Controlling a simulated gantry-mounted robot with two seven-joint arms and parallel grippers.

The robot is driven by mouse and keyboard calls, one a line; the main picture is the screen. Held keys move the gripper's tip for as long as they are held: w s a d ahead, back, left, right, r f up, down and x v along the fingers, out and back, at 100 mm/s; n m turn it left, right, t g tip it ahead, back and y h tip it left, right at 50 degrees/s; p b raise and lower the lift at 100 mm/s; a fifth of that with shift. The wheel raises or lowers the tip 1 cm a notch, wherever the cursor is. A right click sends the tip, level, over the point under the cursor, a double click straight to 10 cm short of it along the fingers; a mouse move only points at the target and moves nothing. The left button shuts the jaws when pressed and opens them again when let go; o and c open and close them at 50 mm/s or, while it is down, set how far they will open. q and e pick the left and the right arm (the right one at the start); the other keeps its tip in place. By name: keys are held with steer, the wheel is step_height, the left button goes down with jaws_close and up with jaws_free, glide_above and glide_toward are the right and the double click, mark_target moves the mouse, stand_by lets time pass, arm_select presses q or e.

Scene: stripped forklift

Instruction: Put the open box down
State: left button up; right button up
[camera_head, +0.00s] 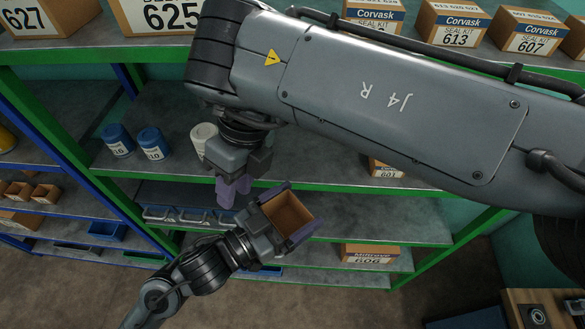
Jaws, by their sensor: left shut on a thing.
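The open box (291,209) is a small brown, open-topped box in the lower middle of the head view. Its open top faces the camera and it looks empty inside. My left gripper (286,214), with purple fingers on two sides of the box, is shut on it and holds it in front of the rack. My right gripper (233,189) hangs from the big arm just up and left of the box, fingers pointing down. It appears empty and apart from the box; the gap between its fingers is unclear.
A green-framed rack with grey shelves (330,185) stands behind. Blue cans (152,144) and a white can (203,138) stand on the middle shelf. Labelled cartons line the top shelf (400,48); carton 606 (369,253) sits lower.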

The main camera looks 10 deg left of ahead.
mark_target(297, 218)
steer(key=w+d+m+t+h, duration=0.25)
steer(key=w+d, duration=0.25)
steer(key=d, duration=0.3)
arm_select(q)
steer(key=shift+r, duration=0.1)
arm_select(e)
steer(key=shift+m+g+h, duration=0.25)
steer(key=shift+h, duration=0.2)
steer(key=f, duration=0.4)
steer(key=d+f, duration=0.1)
steer(key=f, duration=0.7)
steer(key=shift+s+d+f, duration=0.2)
steer(key=shift+s+d, duration=0.05)
steer(key=shift+s, duration=0.15)
arm_select(q)
steer(key=shift+r, duration=0.2)
arm_select(e)
steer(key=shift+f, duration=0.1)
jaws_close()
steer(key=shift+s+a, duration=0.1)
steer(key=shift+s, duration=0.05)
